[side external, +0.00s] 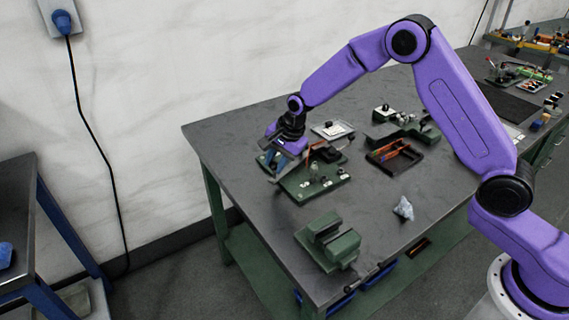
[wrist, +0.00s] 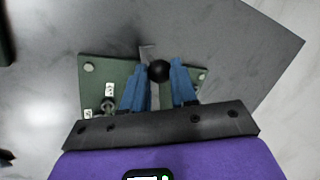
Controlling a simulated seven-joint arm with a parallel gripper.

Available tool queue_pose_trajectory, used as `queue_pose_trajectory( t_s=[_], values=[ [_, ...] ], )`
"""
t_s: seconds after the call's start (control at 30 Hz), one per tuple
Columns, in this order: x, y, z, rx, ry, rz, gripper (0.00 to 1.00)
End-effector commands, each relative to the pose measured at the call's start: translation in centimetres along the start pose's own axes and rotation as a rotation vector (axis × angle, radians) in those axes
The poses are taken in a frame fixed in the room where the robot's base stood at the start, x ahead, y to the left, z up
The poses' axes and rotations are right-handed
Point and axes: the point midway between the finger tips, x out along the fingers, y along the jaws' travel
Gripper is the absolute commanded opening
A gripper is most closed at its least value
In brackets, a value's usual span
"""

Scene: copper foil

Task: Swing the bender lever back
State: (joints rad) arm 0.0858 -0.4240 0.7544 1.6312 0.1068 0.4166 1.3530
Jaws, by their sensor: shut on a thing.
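The bender has a green base plate (side external: 300,194) and lies near the left end of the bench, with small pegs on top. In the wrist view its green plate (wrist: 93,88) shows behind my fingers, bolted at the corners, with small white labels at left. The lever's round black knob (wrist: 158,71) sits between my two blue fingertips, and a grey metal strip shows just beyond it. My gripper (wrist: 162,76) is shut on this knob. In the side view my gripper (side external: 275,160) is at the plate's far left end and hides the knob.
A green vise (side external: 328,242) stands at the front edge. A dark tray (side external: 395,157) with copper-coloured pieces, a crumpled pale cloth (side external: 403,208) and another green tool (side external: 420,128) lie to the right. Bare grey bench top (side external: 230,140) shows left of my gripper.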

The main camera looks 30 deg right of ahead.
Motion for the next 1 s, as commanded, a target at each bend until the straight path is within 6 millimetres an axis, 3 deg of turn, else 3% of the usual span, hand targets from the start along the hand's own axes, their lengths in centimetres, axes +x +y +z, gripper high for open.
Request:
queue_pose_trajectory(
  t_s=[0.5, 1.0],
  values=[
    [1.3, -3.7, -0.8, 0.216, 0.078, -0.002, 0.0],
    [1.7, -4.9, -1.5, 0.302, 0.109, -0.002, 0.0]
  ],
)
